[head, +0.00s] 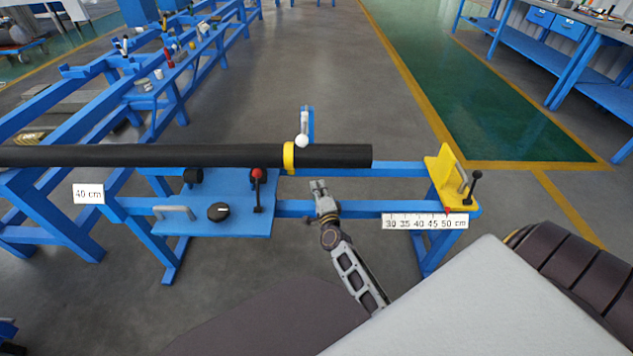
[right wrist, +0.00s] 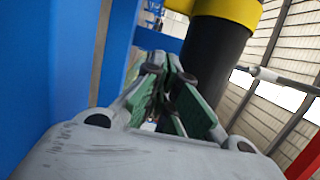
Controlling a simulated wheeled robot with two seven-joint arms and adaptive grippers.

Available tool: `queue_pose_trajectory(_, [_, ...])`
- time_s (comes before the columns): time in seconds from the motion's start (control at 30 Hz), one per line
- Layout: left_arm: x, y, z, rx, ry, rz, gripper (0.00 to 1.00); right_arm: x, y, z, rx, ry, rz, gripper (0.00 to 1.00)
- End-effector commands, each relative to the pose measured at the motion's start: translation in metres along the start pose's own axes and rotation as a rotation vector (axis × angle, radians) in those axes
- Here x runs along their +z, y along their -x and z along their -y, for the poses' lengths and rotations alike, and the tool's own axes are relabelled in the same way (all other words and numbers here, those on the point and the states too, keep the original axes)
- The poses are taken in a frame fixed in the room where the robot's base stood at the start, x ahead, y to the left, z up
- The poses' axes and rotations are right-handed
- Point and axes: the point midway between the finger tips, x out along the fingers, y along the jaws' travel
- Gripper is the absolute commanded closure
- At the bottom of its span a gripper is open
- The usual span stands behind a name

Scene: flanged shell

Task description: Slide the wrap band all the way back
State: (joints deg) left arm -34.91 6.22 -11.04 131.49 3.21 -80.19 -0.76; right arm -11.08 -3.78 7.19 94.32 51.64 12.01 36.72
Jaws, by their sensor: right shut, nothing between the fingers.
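The yellow wrap band (head: 289,158) sits around the long black pipe (head: 150,156), a little left of the pipe's right end. In the right wrist view the band (right wrist: 228,10) shows at the top, around the dark pipe (right wrist: 210,60). My right gripper (head: 318,186) is below and to the right of the band in the head view, apart from it. Its fingers (right wrist: 165,85) are shut and empty in the right wrist view. My left gripper is not in view.
The blue stand carries a panel with a red-knobbed lever (head: 257,175) and a black knob (head: 218,212). A yellow stop plate (head: 445,178) stands at right above a ruler label (head: 425,221). A white ball-topped lever (head: 302,141) is behind the pipe. Floor in front is clear.

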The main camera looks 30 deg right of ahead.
Motion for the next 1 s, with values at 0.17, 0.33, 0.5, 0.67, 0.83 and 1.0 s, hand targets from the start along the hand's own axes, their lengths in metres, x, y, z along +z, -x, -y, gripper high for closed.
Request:
queue_pose_trajectory(0.17, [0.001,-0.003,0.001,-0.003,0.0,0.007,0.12,0.0,0.017,0.0,0.001,0.002,0.0,1.0])
queue_pose_trajectory(0.33, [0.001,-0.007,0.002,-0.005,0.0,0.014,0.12,0.0,0.028,0.0,0.0,0.001,0.001,1.0])
queue_pose_trajectory(0.5, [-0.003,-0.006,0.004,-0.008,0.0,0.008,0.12,0.0,0.032,0.001,0.0,0.0,0.0,1.0])
queue_pose_trajectory(0.67, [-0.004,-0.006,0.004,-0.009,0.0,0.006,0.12,0.0,0.033,0.0,-0.001,0.0,0.0,1.0])
queue_pose_trajectory(0.83, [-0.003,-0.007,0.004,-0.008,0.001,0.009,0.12,0.0,0.032,0.0,-0.001,0.0,0.0,1.0])
queue_pose_trajectory(1.0, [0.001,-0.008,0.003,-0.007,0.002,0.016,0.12,0.0,0.032,0.0,-0.001,0.0,0.0,1.0])
